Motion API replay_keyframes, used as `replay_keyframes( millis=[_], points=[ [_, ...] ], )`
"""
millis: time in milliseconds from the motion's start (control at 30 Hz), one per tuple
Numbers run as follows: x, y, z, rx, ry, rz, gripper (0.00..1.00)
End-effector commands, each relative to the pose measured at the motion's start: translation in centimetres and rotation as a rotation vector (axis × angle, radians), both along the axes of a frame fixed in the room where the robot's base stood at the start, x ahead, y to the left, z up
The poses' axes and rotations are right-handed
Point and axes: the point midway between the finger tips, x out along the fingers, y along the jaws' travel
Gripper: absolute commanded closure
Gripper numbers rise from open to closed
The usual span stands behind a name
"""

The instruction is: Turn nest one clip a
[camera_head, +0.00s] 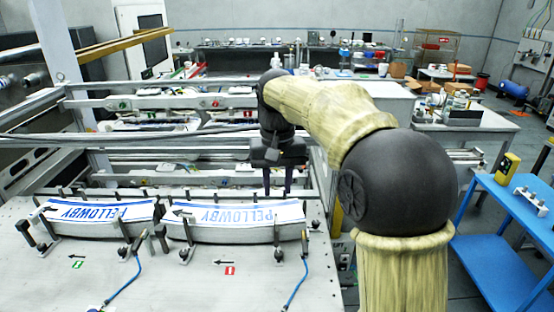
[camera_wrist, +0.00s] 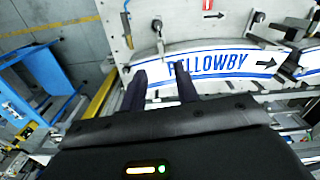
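Two nests on the pale metal table hold curved stacks of white and blue PELLOWBY labels. The left stack (camera_head: 95,213) lies by a green marker (camera_head: 78,265), and the right stack (camera_head: 235,216) by a red marker (camera_head: 230,271). Dark clips and posts stand around both, such as one at the left nest (camera_head: 124,250) and one at the right nest (camera_head: 186,253). I cannot tell which is clip a. My gripper (camera_head: 278,190) hangs behind the right nest's right end. In the wrist view its two fingers (camera_wrist: 162,75) are apart and empty, close to a label stack (camera_wrist: 215,64).
Blue cables with dark handles (camera_head: 304,240) lie along the table front. Metal rails (camera_head: 130,143) run behind the nests. A blue cart (camera_head: 515,215) with a yellow device (camera_head: 507,168) stands at the right. The table front is mostly clear.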

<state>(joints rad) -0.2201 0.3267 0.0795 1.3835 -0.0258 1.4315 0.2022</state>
Motion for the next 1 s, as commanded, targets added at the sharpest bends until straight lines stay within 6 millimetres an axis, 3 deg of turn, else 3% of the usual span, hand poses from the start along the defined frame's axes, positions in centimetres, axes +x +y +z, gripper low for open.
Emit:
replay_keyframes(
  millis=[200,400,1000],
  points=[
    [0.1,0.0,3.7,0.001,-0.004,0.001,0.69],
    [0.1,0.0,6.2,0.000,-0.002,0.001,0.69],
    [0.0,0.0,6.9,0.000,0.000,0.001,0.69]
  ],
)
